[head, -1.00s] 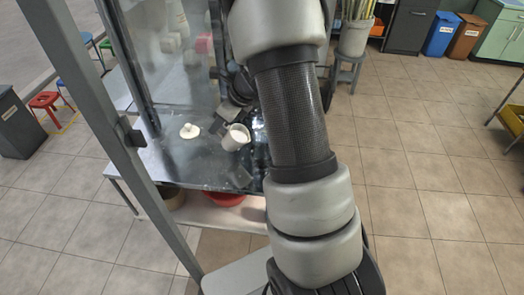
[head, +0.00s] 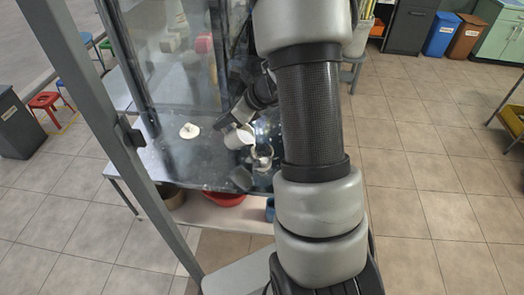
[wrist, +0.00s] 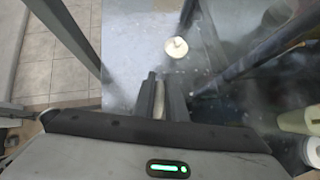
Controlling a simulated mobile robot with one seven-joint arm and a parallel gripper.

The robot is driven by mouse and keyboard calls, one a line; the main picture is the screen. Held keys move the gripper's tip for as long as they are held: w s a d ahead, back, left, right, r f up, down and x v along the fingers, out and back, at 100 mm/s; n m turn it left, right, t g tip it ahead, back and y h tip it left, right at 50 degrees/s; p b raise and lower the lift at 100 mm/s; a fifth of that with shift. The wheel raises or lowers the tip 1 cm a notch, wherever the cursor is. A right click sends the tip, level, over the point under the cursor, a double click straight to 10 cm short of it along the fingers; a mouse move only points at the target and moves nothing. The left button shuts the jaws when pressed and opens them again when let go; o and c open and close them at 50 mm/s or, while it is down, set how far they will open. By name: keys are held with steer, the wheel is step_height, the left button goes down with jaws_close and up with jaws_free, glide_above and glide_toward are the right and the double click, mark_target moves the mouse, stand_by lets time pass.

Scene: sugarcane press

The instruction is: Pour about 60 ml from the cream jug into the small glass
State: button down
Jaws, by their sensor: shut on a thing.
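The cream jug (head: 238,138), white, is in the head view above the metal counter, tilted with its mouth to the right. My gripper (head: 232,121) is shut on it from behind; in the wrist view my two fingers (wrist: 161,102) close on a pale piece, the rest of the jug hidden. The small glass (head: 264,157) stands just right of and below the jug's mouth, close to it; its lower part looks darker. I cannot tell whether any cream is flowing or how much is in the glass.
A cream-coloured lid-like disc with a knob (head: 189,131) lies left on the counter (head: 165,160); it shows in the wrist view too (wrist: 176,47). A grey post (head: 125,130) stands at left. A red bowl (head: 224,198) is below.

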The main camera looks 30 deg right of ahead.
steer(key=shift+s+d+r, duration=0.15)
steer(key=shift+d, duration=0.05)
steer(key=shift+s+d+r+t+y+b, duration=0.4)
steer(key=shift+r+t+y+b, duration=0.25)
steer(key=shift+b, duration=0.9)
steer(key=shift+s+d+r+t+y+b, duration=0.3)
steer(key=shift+r+t+y+b, duration=0.4)
steer(key=shift+b, duration=0.8)
steer(key=shift+a+r+h+p, duration=0.15)
steer(key=shift+h+p, duration=0.1)
steer(key=shift+p, duration=0.15)
steer(key=g+h+p, duration=0.1)
steer(key=p, duration=0.2)
steer(key=w+a+f+g+p, duration=0.1)
steer(key=p, duration=0.2)
steer(key=shift+w+a+h, duration=0.1)
steer(key=shift+h, duration=0.3)
steer(key=f, duration=0.1)
steer(key=f+g, duration=0.1)
steer(key=w+f+h, duration=0.1)
steer(key=shift+a+f+g, duration=0.1)
steer(key=shift+a+g, duration=0.15)
steer(key=w+a+f+g+h, duration=0.1)
steer(key=f, duration=0.1)
steer(key=w+a+f+g+h, duration=0.1)
steer(key=w+g, duration=0.1)
steer(key=shift+w+a+f+h, duration=0.15)
steer(key=shift+a+f+h, duration=0.25)
